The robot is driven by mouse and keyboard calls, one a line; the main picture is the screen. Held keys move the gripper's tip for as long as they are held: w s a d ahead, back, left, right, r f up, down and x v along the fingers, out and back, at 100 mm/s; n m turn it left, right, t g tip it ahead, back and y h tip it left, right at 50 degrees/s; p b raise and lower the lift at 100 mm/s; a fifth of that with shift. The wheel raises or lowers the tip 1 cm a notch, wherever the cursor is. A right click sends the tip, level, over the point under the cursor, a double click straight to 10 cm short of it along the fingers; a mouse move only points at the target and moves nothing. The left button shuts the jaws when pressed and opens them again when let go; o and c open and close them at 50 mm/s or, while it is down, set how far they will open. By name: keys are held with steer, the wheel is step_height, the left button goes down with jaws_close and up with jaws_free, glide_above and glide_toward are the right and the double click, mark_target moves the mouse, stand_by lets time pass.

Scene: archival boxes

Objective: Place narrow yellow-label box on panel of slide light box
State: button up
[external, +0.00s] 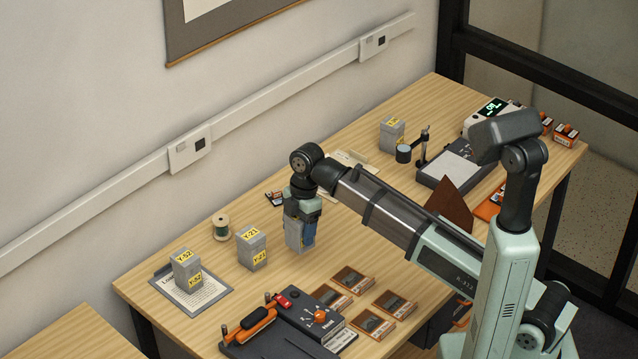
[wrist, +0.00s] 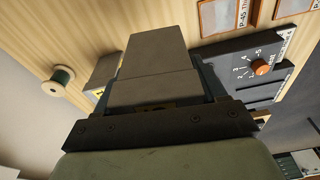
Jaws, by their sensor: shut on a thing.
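My gripper (external: 301,222) is shut on a grey box (external: 294,238), held upright over the middle of the table; I cannot tell whether its base touches the wood. In the wrist view the grey box (wrist: 150,62) sits between the jaws (wrist: 165,108), its label mostly hidden. The slide light box has a pale, bare panel (external: 455,164) in a dark frame, at the far right beyond my arm. Other grey boxes with yellow labels are one (external: 251,249) left of my gripper, one (external: 187,269) on a clipboard and one (external: 391,134) left of the light box.
A small stand with a dark cylinder (external: 404,154) is at the panel's left edge. A brown upright piece (external: 453,199) is in front of it. A thread spool (external: 221,227), a dial device (external: 318,316) and several framed slides (external: 372,323) are nearer. My arm crosses the right half.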

steer(key=w+d+r+m, duration=0.1)
steer(key=w+d+m, duration=0.3)
steer(key=w+d, duration=1.45)
step_height(320, 180, up, 3)
steer(key=m+t, duration=0.2)
steer(key=m, duration=1.1)
glide_above(451, 169)
steer(key=shift+f, duration=4.75)
steer(key=shift+f, duration=0.1)
steer(key=o, duration=1.2)
steer(key=r, duration=0.4)
steer(key=d+r, duration=0.1)
steer(key=r, duration=0.3)
steer(key=s+r, duration=0.1)
steer(key=r, duration=0.3)
steer(key=shift+s+d, duration=0.1)
steer(key=shift+d, duration=0.05)
